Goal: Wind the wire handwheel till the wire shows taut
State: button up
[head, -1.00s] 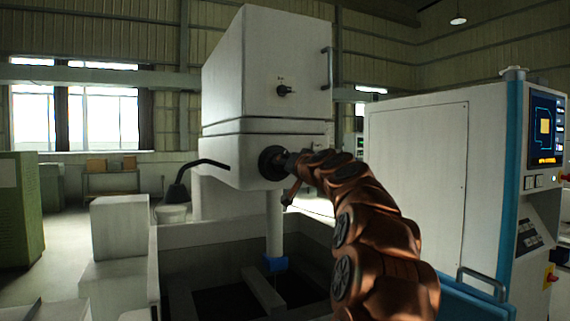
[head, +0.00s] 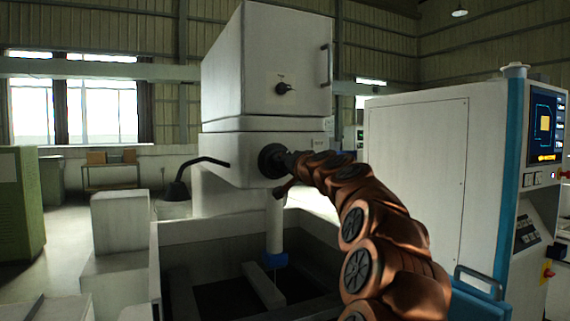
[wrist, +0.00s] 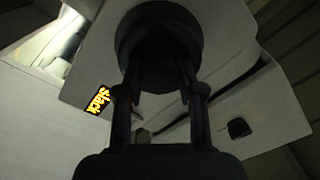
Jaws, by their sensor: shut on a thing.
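The wire handwheel (head: 270,160) is a dark round wheel on the front of the white machine head. It also shows large in the wrist view (wrist: 160,40), at the top middle. My gripper (head: 287,164) is at the wheel in the head view. In the wrist view my gripper (wrist: 160,92) has its two fingers reaching onto the wheel, shut on it. The fingertips are in dark shadow, so the exact contact is hard to see. A small display (wrist: 98,100) left of the wheel reads "slack" in yellow letters.
A small dark knob (head: 284,88) sits above on the white upper housing (head: 240,70). A black bent lamp arm (head: 203,161) is at the left. The control cabinet (head: 415,180) stands close on the right. The open tank (head: 200,240) lies below.

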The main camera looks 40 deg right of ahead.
jog(key=o, duration=1.1)
jog(key=shift+o, duration=0.2)
jog(key=v, duration=1.2)
